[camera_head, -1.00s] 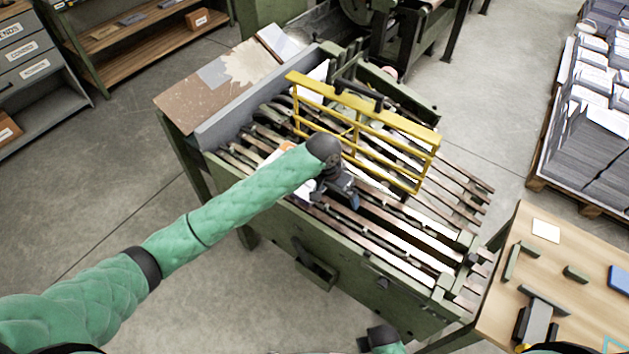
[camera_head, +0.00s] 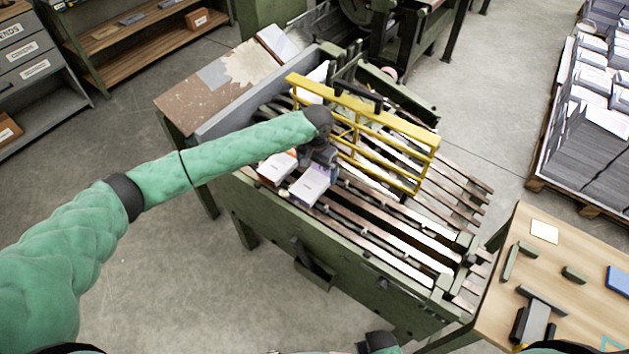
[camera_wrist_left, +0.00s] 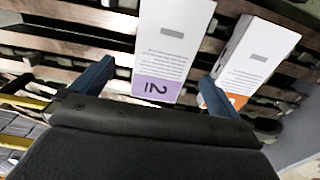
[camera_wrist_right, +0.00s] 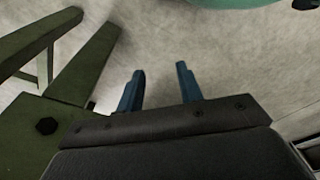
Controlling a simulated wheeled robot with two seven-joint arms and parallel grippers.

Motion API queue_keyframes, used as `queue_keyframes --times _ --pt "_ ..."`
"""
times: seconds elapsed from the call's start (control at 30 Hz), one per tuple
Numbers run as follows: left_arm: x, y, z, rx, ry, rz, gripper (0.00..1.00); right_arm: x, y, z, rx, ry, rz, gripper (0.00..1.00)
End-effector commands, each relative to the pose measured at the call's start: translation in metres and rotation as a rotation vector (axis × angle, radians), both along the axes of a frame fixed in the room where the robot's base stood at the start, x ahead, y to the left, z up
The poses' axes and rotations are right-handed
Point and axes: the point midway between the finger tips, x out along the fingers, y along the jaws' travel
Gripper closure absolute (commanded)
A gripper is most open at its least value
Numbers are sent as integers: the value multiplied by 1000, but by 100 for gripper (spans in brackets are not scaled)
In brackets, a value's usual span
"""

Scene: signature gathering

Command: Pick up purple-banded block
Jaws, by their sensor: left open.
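The purple-banded block (camera_head: 311,186) is white with printed text and lies on the slatted rack, partly under my left gripper (camera_head: 326,168). My right gripper (camera_wrist_right: 160,72) is open and empty, away from the blocks.
A yellow frame with a dark handle (camera_head: 365,118) stands across the rack, close beyond my left gripper. The slats (camera_head: 400,240) right of the blocks are clear. A wooden table (camera_head: 500,310) with small tools stands at the right.

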Motion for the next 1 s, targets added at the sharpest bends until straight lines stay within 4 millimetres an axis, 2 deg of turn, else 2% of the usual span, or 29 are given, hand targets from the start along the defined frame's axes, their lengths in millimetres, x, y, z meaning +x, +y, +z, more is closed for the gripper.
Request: queue_keyframes --times 0.07,0.17,0.5,0.87,1.0 --pt "0 1 -2 1 0 -1 0 -3 -6 -4 -8 1 3 64" --pt "0 3 -9 1 0 0 0 8 -7 -13 -8 -19 4 64" --pt "-1 6 -44 1 0 0 0 -6 -17 -51 -17 -39 10 64" --pt "-1 6 -52 1 -1 -1 0 -9 -18 -58 -18 -44 11 64" --pt "-1 7 -52 1 -1 -1 26 -9 -18 -58 -18 -43 11 64"
